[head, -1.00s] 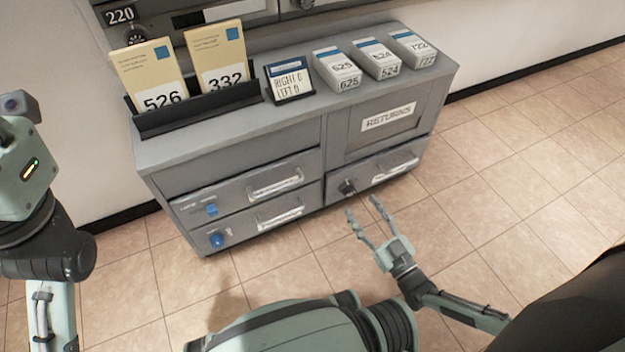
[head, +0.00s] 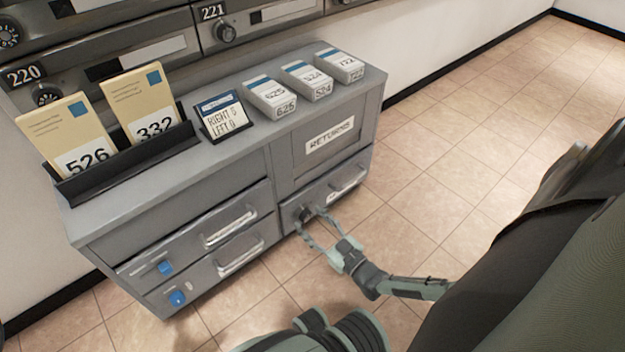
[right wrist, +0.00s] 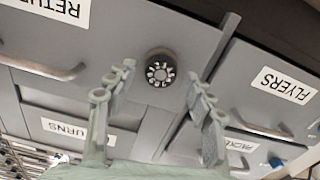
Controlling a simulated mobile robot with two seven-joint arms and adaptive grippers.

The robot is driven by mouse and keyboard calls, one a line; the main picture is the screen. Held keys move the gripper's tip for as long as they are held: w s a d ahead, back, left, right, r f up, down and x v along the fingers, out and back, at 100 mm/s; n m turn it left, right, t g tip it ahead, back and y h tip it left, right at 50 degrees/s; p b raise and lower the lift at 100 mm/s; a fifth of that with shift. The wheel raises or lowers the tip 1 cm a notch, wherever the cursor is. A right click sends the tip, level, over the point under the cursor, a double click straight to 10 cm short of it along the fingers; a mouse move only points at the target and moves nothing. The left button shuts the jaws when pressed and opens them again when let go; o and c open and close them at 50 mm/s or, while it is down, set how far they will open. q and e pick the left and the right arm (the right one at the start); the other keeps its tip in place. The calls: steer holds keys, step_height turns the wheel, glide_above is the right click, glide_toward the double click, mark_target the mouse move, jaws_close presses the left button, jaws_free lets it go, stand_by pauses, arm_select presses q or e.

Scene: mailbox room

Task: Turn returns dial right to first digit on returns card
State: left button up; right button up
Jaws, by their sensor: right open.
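The returns dial (head: 305,213) is a small dark round knob on the lower right drawer of the grey cabinet. In the right wrist view the dial (right wrist: 160,70) shows a ring of pale marks, too small to read, and the picture is upside down. My right gripper (head: 313,221) is open in front of the dial, its fingers to either side of it; contact cannot be told. The returns card (head: 222,118) stands on the cabinet top with a blue header and handwritten RIGHT and LEFT lines. Its digits look like 6 and 9, but are small. My left gripper is out of view.
The RETURNS label (head: 330,137) is on the panel above the dial's drawer. Drawer handles (head: 230,227) stick out to the left, near blue knobs (head: 178,298). An envelope rack (head: 130,165) and several white boxes (head: 307,82) stand on top. The floor to the right is clear.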

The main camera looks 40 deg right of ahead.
steer(key=shift+c, duration=0.5)
steer(key=c, duration=1.1)
steer(key=shift+o, duration=0.2)
steer(key=shift+m, duration=0.4)
steer(key=m, duration=0.5)
steer(key=shift+m, duration=0.4)
steer(key=m, duration=0.6)
steer(key=shift+d+m, duration=0.1)
steer(key=shift+m, duration=0.3)
steer(key=o, duration=1.2)
steer(key=shift+c, duration=0.2)
